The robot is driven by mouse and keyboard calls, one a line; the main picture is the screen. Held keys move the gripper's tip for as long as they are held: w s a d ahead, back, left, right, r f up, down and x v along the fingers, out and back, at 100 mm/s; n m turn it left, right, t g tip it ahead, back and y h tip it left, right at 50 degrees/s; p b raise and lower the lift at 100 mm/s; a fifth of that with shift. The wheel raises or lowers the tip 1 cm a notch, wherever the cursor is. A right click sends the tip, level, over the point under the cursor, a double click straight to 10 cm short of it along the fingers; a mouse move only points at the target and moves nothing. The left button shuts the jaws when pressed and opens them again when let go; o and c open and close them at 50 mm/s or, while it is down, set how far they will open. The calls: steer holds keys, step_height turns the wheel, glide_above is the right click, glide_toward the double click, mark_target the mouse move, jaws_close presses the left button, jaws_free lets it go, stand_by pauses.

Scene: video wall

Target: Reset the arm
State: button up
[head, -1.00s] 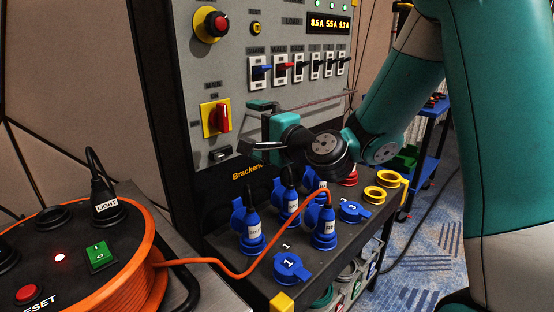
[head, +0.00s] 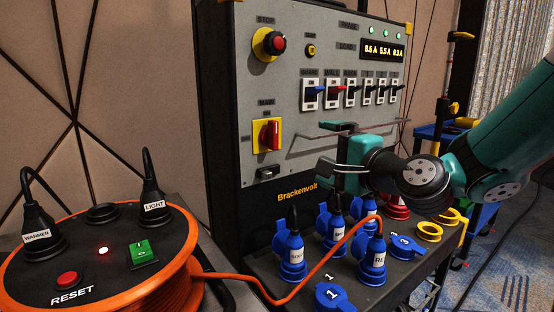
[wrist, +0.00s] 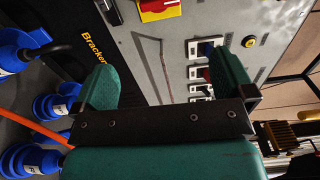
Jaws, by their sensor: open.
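My gripper (head: 330,147) is open and empty. In the head view it is in front of the lower part of the grey Brackenvolt panel (head: 300,148), below the row of switches and right of the red main switch (head: 270,134). In the wrist view its two green fingers stand wide apart (wrist: 168,78), with the panel face between and beyond them. Nothing is between the fingers. My arm reaches in from the right.
Blue plugs (head: 291,256) stand in sockets on the ledge below my gripper, one with an orange cable (head: 262,275). An orange cable reel (head: 190,268) with a reset button (head: 67,280) is at left.

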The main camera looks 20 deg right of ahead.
steer(key=s+a+f+n+g+y, duration=0.4)
steer(key=s+a+f+n+g, duration=0.2)
steer(key=s+a+n+g, duration=0.4)
steer(key=s+a+f+n+g+h, duration=0.1)
steer(key=s+f+n+g+h, duration=0.15)
steer(key=s+n, duration=0.35)
steer(key=s+f+n+g+h, duration=0.25)
steer(key=s+n+g, duration=0.2)
steer(key=s, duration=0.25)
step_height(320, 180, up, 22)
steer(key=n+p, duration=0.1)
steer(key=p, duration=2.1)
steer(key=shift+s+d+r, duration=0.2)
steer(key=shift+s+d, duration=0.05)
steer(key=shift+s, duration=0.1)
